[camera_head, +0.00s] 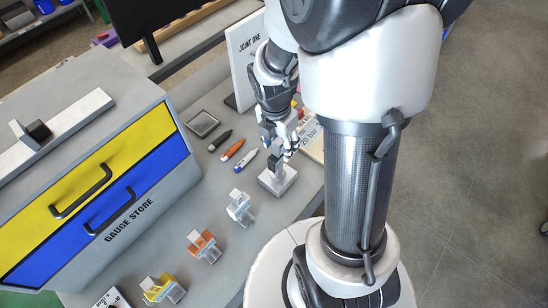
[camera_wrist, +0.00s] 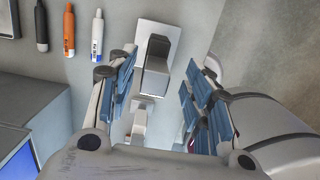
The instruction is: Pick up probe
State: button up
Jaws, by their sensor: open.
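A dark grey upright piece, which looks like the probe (camera_wrist: 156,56), stands on a pale square base. The base (camera_head: 279,181) rests on the grey worktop in the head view. In the wrist view the base (camera_wrist: 147,30) shows beyond the piece. My gripper (camera_head: 277,151) points down over the base. In the wrist view my gripper (camera_wrist: 163,78) is open, its blue-padded fingers to the left and right of the dark piece, with a gap visible on both sides. A pale part shows nearer the palm between the fingers. My gripper hides part of the piece in the head view.
Black, orange and white-blue pens (camera_head: 233,149) and a small tray (camera_head: 203,123) lie left of the base. White (camera_head: 240,207), orange (camera_head: 204,246) and yellow (camera_head: 163,289) clamp-like pieces stand in front. The gauge cabinet (camera_head: 150,200) is left; the JOINT ONE panel (camera_head: 245,60) stands behind.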

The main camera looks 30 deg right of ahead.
aim_at(278, 160)
jog(key=shift+w+d+f+b, duration=0.15)
jog(key=shift+f+b, duration=0.45)
jog(key=shift+f, duration=0.9)
jog(key=shift+w+f+b, duration=0.2)
jog(key=shift+f+b, duration=0.35)
jog(key=shift+f, duration=0.95)
jog(key=shift+c, duration=0.2)
grip_shut()
